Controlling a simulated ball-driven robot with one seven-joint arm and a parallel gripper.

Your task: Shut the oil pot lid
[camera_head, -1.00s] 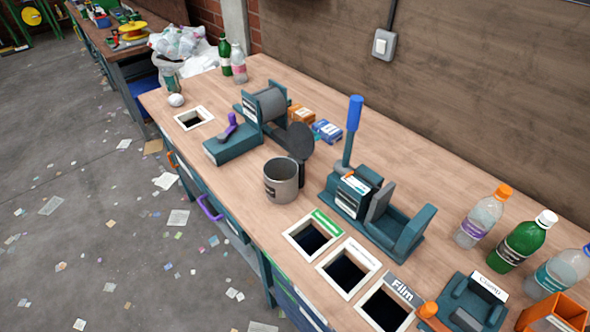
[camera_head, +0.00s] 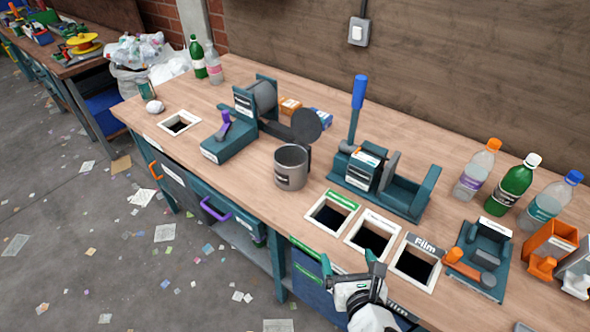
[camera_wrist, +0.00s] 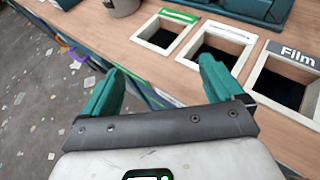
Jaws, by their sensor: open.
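The oil pot (camera_head: 291,168) is a grey metal pot standing upright on the wooden workbench, left of the middle of the head view. Its dark round lid (camera_head: 306,126) stands raised at the back right of the rim, so the pot's mouth is open. In the wrist view only the lower part of the pot (camera_wrist: 122,5) shows at the top edge. My gripper (camera_head: 349,264) is open and empty, in front of the bench edge by the framed bin holes, to the lower right of the pot. Its teal fingers (camera_wrist: 155,85) show spread apart in the wrist view.
Framed openings, one with a Film sign (camera_head: 425,244), line the bench front. A teal press with a blue-handled lever (camera_head: 358,92) stands right of the pot, a roller machine (camera_head: 240,115) to its left. Several bottles (camera_head: 475,170) stand at the right. Bare wood lies in front of the pot.

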